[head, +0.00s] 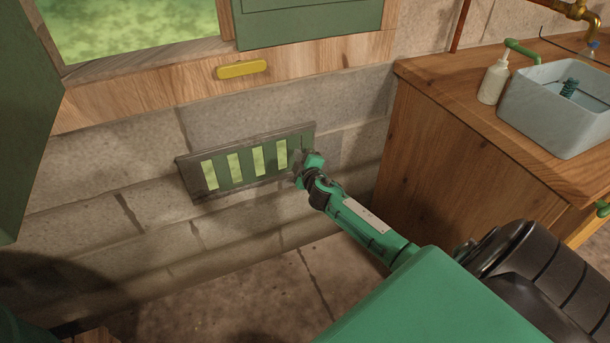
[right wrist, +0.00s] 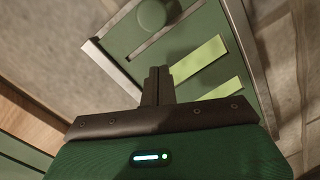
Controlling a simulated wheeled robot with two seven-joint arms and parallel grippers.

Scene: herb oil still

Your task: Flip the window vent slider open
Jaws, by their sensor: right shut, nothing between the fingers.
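The window vent (head: 220,170) is a dark-framed green panel set low in the block wall, below the window. Several upright slots in it show bright yellow-green. In the right wrist view the vent (right wrist: 190,40) shows two bright slots, a thin dark groove and a round green knob (right wrist: 152,14) beyond my fingertips. My right gripper (head: 302,160) is at the vent's right end and hides part of it. In the right wrist view its fingers (right wrist: 159,72) are shut together and empty, apart from the knob in the picture. Whether they touch the panel cannot be told. My left gripper is not in view.
A wooden windowsill (head: 150,90) with a yellow handle (head: 241,70) is above the vent. A wooden counter (head: 450,100) stands at the right, with a pale blue basin (head: 545,115) and a white bottle (head: 493,82). The floor below the vent looks clear.

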